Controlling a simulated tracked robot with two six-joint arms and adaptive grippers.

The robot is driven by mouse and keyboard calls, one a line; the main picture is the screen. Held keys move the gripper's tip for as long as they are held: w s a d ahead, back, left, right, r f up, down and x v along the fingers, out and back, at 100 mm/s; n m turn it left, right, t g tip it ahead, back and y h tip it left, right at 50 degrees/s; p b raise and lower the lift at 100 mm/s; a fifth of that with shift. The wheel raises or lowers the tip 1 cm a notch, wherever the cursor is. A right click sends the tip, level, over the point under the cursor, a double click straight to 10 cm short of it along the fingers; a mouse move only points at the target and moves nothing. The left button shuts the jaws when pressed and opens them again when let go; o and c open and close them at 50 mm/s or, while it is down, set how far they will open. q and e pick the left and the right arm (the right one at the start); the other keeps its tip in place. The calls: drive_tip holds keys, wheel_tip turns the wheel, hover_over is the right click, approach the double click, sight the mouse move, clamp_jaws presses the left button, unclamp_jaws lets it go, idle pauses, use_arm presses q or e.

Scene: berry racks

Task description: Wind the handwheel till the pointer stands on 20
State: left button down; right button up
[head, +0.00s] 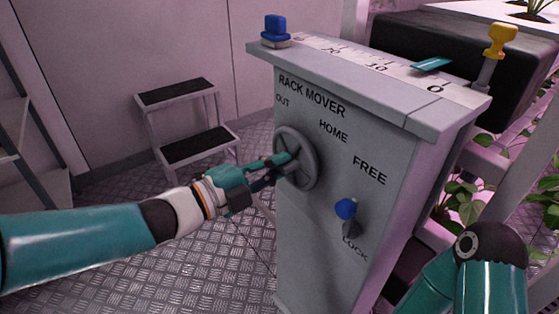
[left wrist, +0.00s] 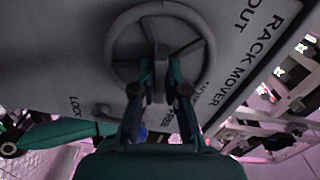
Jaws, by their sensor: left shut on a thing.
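The grey handwheel (head: 312,162) is on the front face of the grey RACK MOVER cabinet (head: 300,235). My left gripper (head: 284,163) is shut on a part of the handwheel, near its rim in the head view. On the cabinet top is a white scale (head: 402,76) marked 20, 10 and 0. The teal pointer (head: 431,64) lies at the scale's far edge, between 10 and 0. My right gripper is not in view.
A blue-knobbed lever (head: 346,209) sits below the wheel between FREE and LOCK, nearer LOCK. A blue block (head: 275,27) and a yellow-topped post (head: 499,42) stand at the top's ends. A step stool (head: 177,94) stands behind on the left. Plants are at the right.

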use_arm(q)
drive_tip(key=n+p, duration=0.1)
drive_tip(key=n, duration=0.2)
drive_tip(key=shift+f+n+p, duration=0.15)
drive_tip(key=shift+n+p, duration=0.15)
drive_tip(key=shift+n, duration=0.1)
drive_tip(key=n+p, duration=0.2)
drive_tip(key=n, duration=0.1)
drive_tip(key=shift+n, duration=0.3)
drive_tip(key=n+p, duration=0.2)
drive_tip(key=n, duration=0.1)
drive_tip(key=shift+n, duration=0.4)
drive_tip(key=n+p, duration=0.2)
drive_tip(key=n, duration=0.1)
drive_tip(key=shift+n, duration=0.3)
drive_tip(key=n+p, duration=0.2)
drive_tip(key=n, duration=0.1)
drive_tip(key=shift+a+n, duration=0.1)
drive_tip(key=shift+n, duration=0.2)
drive_tip(key=n+p, duration=0.3)
drive_tip(key=shift+n, duration=0.4)
drive_tip(key=n+p, duration=0.3)
drive_tip(key=n, duration=0.1)
drive_tip(key=shift+n+p, duration=0.85)
drive_tip(key=shift+n, duration=0.75)
